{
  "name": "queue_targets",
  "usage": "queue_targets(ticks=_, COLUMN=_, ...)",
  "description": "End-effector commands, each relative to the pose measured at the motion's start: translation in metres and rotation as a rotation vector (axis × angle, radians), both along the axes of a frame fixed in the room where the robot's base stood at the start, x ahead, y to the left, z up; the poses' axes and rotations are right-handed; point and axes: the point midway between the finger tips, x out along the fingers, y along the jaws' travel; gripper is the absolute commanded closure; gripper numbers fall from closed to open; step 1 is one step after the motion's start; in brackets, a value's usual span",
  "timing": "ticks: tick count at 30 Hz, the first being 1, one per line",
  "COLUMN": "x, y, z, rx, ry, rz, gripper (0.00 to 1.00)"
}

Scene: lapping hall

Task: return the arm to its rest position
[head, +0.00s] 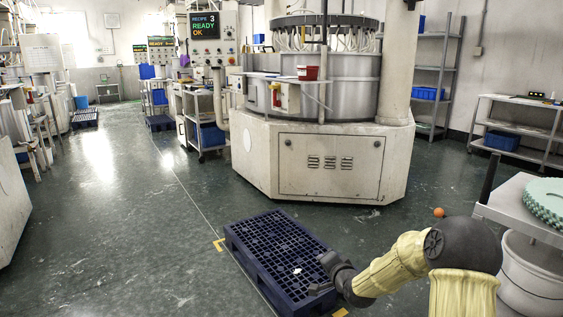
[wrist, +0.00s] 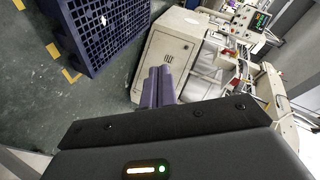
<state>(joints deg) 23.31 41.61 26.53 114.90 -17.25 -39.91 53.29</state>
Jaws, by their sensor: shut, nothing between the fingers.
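My arm reaches in from the lower right in the head view, bent at a dark elbow joint, with yellow covers on its links. My gripper (head: 318,289) is over the near right edge of a dark blue plastic pallet (head: 262,243); I cannot tell how high above it. In the wrist view the two fingers (wrist: 158,76) lie side by side, shut and empty. The pallet (wrist: 98,28) shows at the upper left there, tilted by the camera angle.
A large lapping machine (head: 325,165) stands behind the pallet. A grey cart (head: 515,207) with a green disc (head: 548,200) and a white bin (head: 535,275) are at the right, near my arm. An orange ball (head: 439,212) is beside the elbow.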

Motion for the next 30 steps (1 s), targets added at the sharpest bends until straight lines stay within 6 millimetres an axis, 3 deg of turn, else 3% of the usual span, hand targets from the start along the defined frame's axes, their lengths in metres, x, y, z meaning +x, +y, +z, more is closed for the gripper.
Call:
queue_targets(ticks=1, x=-0.016, y=0.005, z=0.009, rx=-0.093, ry=0.046, rz=0.031, gripper=1.00)
queue_targets(ticks=4, x=-0.052, y=0.005, z=0.011, rx=-0.274, ry=0.153, rz=0.091, gripper=1.00)
queue_targets(ticks=9, x=-0.121, y=-0.003, z=0.023, rx=-0.535, ry=0.332, rz=0.199, gripper=1.00)
queue_targets(ticks=18, x=-0.249, y=-0.021, z=0.049, rx=-0.796, ry=0.604, rz=0.410, gripper=1.00)
queue_targets(ticks=28, x=-0.348, y=-0.025, z=0.068, rx=-0.862, ry=0.769, rz=0.614, gripper=1.00)
queue_targets(ticks=30, x=-0.344, y=-0.025, z=0.082, rx=-0.862, ry=0.766, rz=0.608, gripper=1.00)
